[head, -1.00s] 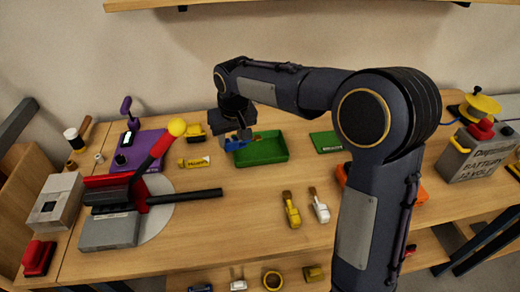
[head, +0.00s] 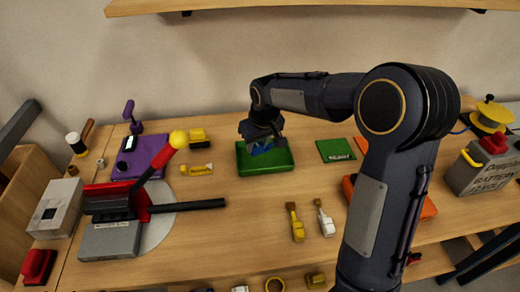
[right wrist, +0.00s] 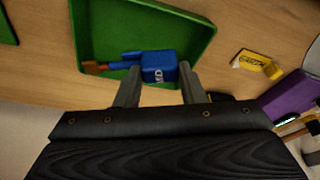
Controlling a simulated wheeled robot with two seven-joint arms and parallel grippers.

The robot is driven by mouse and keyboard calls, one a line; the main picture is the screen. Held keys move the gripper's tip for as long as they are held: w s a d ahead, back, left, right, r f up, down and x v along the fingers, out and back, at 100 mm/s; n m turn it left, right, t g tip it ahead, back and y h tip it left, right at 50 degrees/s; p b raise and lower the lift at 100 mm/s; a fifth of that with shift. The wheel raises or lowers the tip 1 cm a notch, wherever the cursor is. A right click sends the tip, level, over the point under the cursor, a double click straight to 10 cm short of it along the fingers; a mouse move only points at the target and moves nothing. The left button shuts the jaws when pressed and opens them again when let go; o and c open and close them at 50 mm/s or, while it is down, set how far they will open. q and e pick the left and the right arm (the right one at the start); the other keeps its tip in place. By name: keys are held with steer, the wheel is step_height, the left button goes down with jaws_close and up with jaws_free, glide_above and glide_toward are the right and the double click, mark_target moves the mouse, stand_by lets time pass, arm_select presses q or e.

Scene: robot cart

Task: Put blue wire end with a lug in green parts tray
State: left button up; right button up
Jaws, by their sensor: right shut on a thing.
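The blue wire end (head: 263,149) is a blue block with a copper lug (right wrist: 92,67) on a short blue stem. My right gripper (right wrist: 160,76) is shut on its block, one finger on each side. In the head view, the gripper (head: 261,140) points down over the middle of the green parts tray (head: 285,169). In the right wrist view the wire end lies inside the tray's outline (right wrist: 85,25); I cannot tell whether it touches the tray floor. My left gripper is not in view.
A yellow wire end (head: 197,170) lies left of the tray, near a purple device (head: 145,155). A flat green card (head: 337,150) lies right. A yellow (head: 296,225) and a white piece (head: 325,220) lie in front.

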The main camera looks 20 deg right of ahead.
mark_target(261, 149)
steer(key=shift+w+d+f, duration=0.2)
steer(key=shift+d+f, duration=0.2)
steer(key=shift+f, duration=0.15)
steer(key=shift+s+x, duration=0.15)
steer(key=shift+x, duration=0.7)
steer(key=shift+s+x, duration=0.2)
steer(key=shift+x, duration=0.6)
steer(key=shift+d+f, duration=0.15)
steer(key=shift+f, duration=0.05)
steer(key=shift+f, duration=0.15)
steer(key=o, duration=1.1)
